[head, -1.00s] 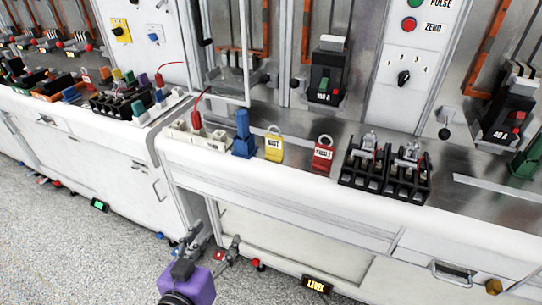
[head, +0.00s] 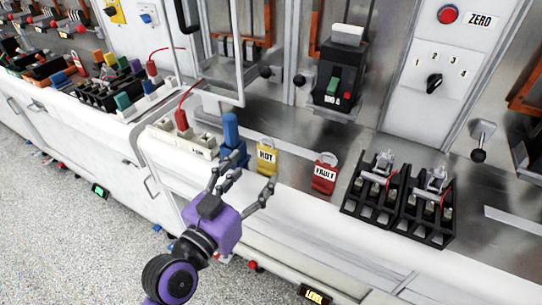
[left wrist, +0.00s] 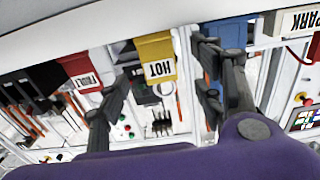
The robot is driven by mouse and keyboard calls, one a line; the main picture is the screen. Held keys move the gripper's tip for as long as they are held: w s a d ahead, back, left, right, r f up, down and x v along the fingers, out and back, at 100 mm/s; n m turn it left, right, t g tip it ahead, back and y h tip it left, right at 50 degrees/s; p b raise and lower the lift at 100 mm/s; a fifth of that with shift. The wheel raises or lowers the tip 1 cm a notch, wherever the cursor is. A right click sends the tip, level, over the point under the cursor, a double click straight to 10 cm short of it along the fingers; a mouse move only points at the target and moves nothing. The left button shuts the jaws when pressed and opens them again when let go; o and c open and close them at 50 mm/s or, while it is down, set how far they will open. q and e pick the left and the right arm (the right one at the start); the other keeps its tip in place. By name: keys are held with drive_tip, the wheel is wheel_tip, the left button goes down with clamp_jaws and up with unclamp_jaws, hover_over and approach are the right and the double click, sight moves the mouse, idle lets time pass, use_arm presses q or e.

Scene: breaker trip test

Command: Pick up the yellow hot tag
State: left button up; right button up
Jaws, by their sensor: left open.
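The yellow hot tag (head: 267,157) stands on the bench ledge in the head view, between a blue block and the red fault tag. In the left wrist view the hot tag (left wrist: 156,60) shows upside down between my two fingers. My left gripper (head: 243,187) is open, its fingers spread just in front of and below the tag, with no visible contact. The same gripper (left wrist: 165,90) shows in the left wrist view with its jaws apart and nothing held. My right gripper is not in view.
The blue block (head: 232,140) stands close left of the hot tag, near one finger. The red fault tag (head: 325,173) is to the right. Black fuse holders (head: 398,200) stand farther right. A white bench edge (head: 300,210) runs below the tags.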

sight(266, 157)
use_arm(q)
drive_tip(key=shift+w+d+r, duration=0.15)
drive_tip(key=shift+w+d, duration=0.1)
drive_tip(key=shift+w, duration=0.2)
drive_tip(key=p+x, duration=0.1)
drive_tip(key=x, duration=0.3)
drive_tip(key=shift+w+d+r, duration=0.15)
drive_tip(key=shift+w+d, duration=0.1)
drive_tip(key=shift+d, duration=0.05)
drive_tip(key=shift+w+d, duration=0.2)
drive_tip(key=shift+w, duration=0.2)
drive_tip(key=c, duration=1.1)
drive_tip(key=shift+c, duration=0.4)
